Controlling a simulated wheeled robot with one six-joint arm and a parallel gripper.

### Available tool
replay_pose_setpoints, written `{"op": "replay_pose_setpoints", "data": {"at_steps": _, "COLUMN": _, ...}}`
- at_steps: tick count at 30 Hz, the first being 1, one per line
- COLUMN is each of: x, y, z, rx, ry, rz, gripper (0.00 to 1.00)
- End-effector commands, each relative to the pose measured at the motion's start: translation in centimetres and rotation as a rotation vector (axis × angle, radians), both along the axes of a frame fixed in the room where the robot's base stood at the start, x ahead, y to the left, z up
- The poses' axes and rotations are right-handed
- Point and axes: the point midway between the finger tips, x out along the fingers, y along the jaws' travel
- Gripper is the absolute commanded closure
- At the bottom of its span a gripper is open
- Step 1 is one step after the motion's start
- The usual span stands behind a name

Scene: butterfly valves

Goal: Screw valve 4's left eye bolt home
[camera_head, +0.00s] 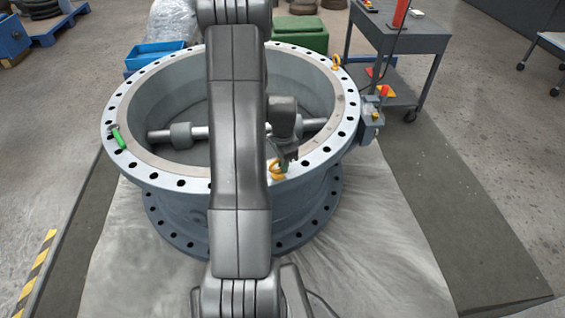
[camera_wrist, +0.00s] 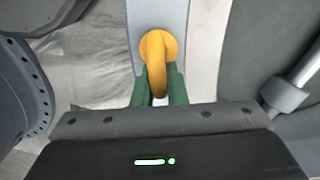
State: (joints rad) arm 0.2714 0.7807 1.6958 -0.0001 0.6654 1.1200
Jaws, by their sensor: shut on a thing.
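The valve (camera_head: 116,135) is a large grey ring body with a flat flange full of bolt holes, lying on a pale sheet. A yellow eye bolt (camera_head: 277,170) stands at the near side of the flange, just right of my arm. My gripper (camera_head: 288,163) is over it, pointing down. In the wrist view the green fingers (camera_wrist: 159,92) are shut on the ring of the yellow eye bolt (camera_wrist: 158,48). Its round collar is at the flange face; I cannot tell whether it touches. A second yellow eye bolt (camera_head: 336,62) stands on the far right of the flange.
A green-handled item (camera_head: 119,138) lies on the flange's left side. A grey box (camera_head: 371,117) is fixed to the valve's right side. A grey cart (camera_head: 408,40) stands behind right; blue (camera_head: 152,55) and green (camera_head: 301,34) bins stand behind. My arm hides the valve's middle.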

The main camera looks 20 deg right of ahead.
Motion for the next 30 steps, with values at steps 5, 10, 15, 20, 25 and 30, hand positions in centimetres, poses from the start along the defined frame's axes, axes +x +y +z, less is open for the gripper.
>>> {"op": "replay_pose_setpoints", "data": {"at_steps": 5, "x": 0.0, "y": -0.03, "z": 0.04, "rx": -0.001, "ry": -0.001, "rz": -0.027, "gripper": 1.0}}
{"op": "replay_pose_setpoints", "data": {"at_steps": 10, "x": -0.01, "y": -0.03, "z": 0.04, "rx": -0.001, "ry": -0.002, "rz": -0.032, "gripper": 1.0}}
{"op": "replay_pose_setpoints", "data": {"at_steps": 15, "x": -0.01, "y": -0.03, "z": 0.04, "rx": -0.001, "ry": -0.002, "rz": -0.031, "gripper": 1.0}}
{"op": "replay_pose_setpoints", "data": {"at_steps": 20, "x": -0.02, "y": -0.02, "z": 0.04, "rx": -0.001, "ry": -0.001, "rz": -0.031, "gripper": 0.7}}
{"op": "replay_pose_setpoints", "data": {"at_steps": 25, "x": -0.03, "y": -0.02, "z": 0.03, "rx": 0.0, "ry": -0.001, "rz": -0.031, "gripper": 0.66}}
{"op": "replay_pose_setpoints", "data": {"at_steps": 30, "x": -0.03, "y": -0.03, "z": 0.24, "rx": -0.001, "ry": -0.001, "rz": -0.031, "gripper": 0.66}}
